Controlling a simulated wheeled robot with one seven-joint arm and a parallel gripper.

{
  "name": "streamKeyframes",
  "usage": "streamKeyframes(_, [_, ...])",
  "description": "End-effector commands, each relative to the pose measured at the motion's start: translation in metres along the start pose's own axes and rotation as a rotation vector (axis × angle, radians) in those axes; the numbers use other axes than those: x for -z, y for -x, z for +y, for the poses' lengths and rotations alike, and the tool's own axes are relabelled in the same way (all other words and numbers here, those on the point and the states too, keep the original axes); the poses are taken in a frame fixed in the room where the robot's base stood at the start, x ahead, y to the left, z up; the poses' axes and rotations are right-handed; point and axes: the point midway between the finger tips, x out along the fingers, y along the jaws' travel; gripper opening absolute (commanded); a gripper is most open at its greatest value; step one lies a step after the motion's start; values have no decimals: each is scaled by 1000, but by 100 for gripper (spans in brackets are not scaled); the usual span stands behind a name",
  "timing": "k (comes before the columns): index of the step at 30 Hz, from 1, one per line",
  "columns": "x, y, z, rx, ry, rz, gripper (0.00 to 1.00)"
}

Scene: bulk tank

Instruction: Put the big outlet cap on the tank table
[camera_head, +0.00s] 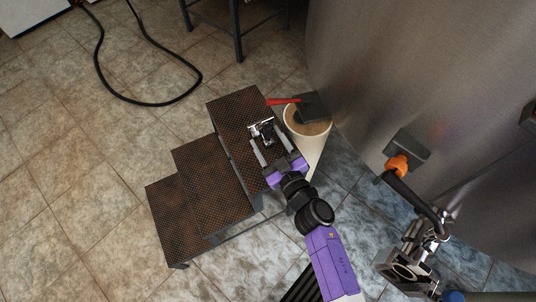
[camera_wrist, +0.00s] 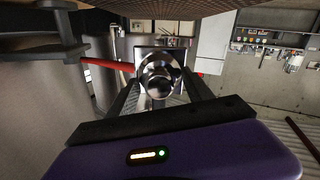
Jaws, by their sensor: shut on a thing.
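A shiny metal piece, which looks like the big outlet cap (camera_head: 262,129), is at the tips of my gripper (camera_head: 266,146). It lies over the top step of the brown mesh step stool (camera_head: 237,105); I cannot tell if it touches the step. In the wrist view the cap (camera_wrist: 161,74) is a round chrome knob in front of a square shiny plate, between both fingers of my gripper (camera_wrist: 160,95). The fingers are shut on it. The tank table is not clearly seen; a dark-framed table (camera_head: 239,45) shows only partly at the top of the head view.
A white bucket (camera_head: 318,143) with a red-handled tool (camera_head: 285,101) across it stands right beside the stool. The big steel tank (camera_head: 430,80) fills the right. A metal outlet fitting (camera_head: 408,262) is at lower right. A black hose (camera_head: 100,65) lies on the otherwise open left floor.

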Motion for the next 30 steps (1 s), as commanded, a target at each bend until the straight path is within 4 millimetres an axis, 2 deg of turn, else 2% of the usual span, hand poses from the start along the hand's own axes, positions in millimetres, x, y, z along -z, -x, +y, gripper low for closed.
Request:
streamKeyframes(8, [-15,-1,-4,0,0,3,0])
streamKeyframes(16, [-47,-2,-13,0,1,4,0])
streamKeyframes(29, [-51,-2,-14,0,1,3,0])
streamKeyframes(30, [-51,-1,-14,0,1,1,65])
